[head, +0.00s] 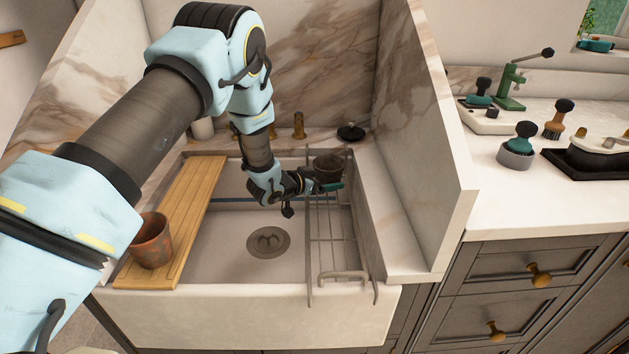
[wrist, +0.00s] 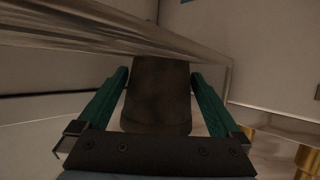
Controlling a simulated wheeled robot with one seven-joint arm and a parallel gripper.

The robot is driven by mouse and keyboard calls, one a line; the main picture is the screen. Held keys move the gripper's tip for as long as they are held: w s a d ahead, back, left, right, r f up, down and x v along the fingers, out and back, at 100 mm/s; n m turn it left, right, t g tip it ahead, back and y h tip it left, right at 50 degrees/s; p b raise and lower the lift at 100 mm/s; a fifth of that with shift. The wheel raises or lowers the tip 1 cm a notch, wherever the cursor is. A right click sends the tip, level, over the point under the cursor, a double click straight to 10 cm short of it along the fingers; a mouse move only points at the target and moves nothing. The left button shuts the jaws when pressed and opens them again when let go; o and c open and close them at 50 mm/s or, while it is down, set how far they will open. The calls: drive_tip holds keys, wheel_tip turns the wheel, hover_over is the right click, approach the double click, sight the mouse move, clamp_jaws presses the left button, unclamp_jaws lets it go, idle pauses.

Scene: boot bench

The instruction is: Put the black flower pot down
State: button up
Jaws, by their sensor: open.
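The black flower pot (head: 328,167) is at the far end of the wire rack (head: 335,240) over the right side of the sink. It appears upright there; its contact with the rack is hard to make out. My gripper (head: 330,187) is at the pot, with a green finger visible against it. In the wrist view the dark pot (wrist: 158,98) stands between the two green fingers of my gripper (wrist: 161,76). The fingers are open, one on each side, with narrow gaps beside the pot. A pale bar crosses in front of its upper part.
A terracotta pot (head: 151,241) stands on the wooden board (head: 190,205) across the sink's left side. The sink basin (head: 225,245) is empty around its drain. A marble side wall (head: 420,130) rises right of the sink. Brushes and tools crowd the right counter (head: 490,210).

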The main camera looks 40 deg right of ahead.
drive_tip(key=b+v, duration=0.2)
drive_tip(key=v, duration=1)
drive_tip(key=shift+r, duration=0.25)
